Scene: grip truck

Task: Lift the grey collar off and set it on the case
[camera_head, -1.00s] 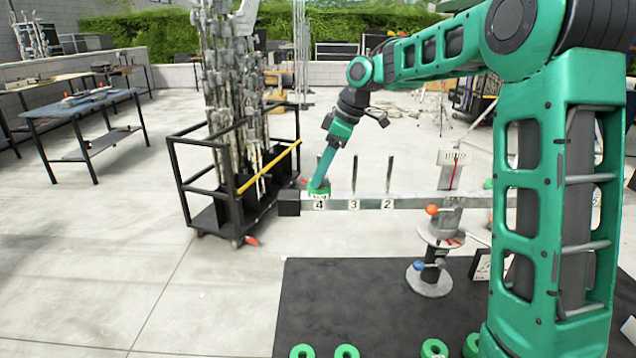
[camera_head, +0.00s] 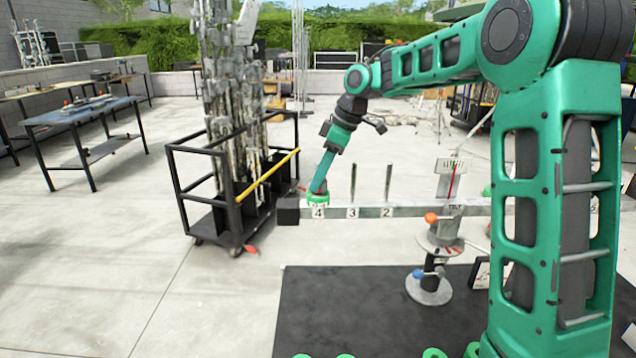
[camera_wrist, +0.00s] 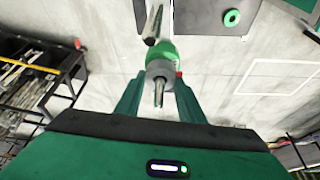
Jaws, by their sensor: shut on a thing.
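The grey collar (camera_wrist: 159,69) sits around an upright metal post (camera_wrist: 159,95) in the wrist view, with a green piece (camera_wrist: 163,50) just beyond it. My gripper (camera_wrist: 158,86) has a finger on each side and is shut on the collar. In the head view my gripper (camera_head: 319,189) reaches down to post 4, at the left end of a numbered beam (camera_head: 415,210). A green piece (camera_head: 318,199) shows there below the fingertips; the collar is hidden or too small to make out. I cannot tell which thing is the case.
Posts 3 (camera_head: 353,184) and 2 (camera_head: 388,183) stand right of my gripper. A black cart (camera_head: 236,215) with a yellow bar (camera_head: 268,171) stands close on the left. A black mat (camera_head: 345,310) lies in front, with green rings (camera_head: 346,356) at the lower edge.

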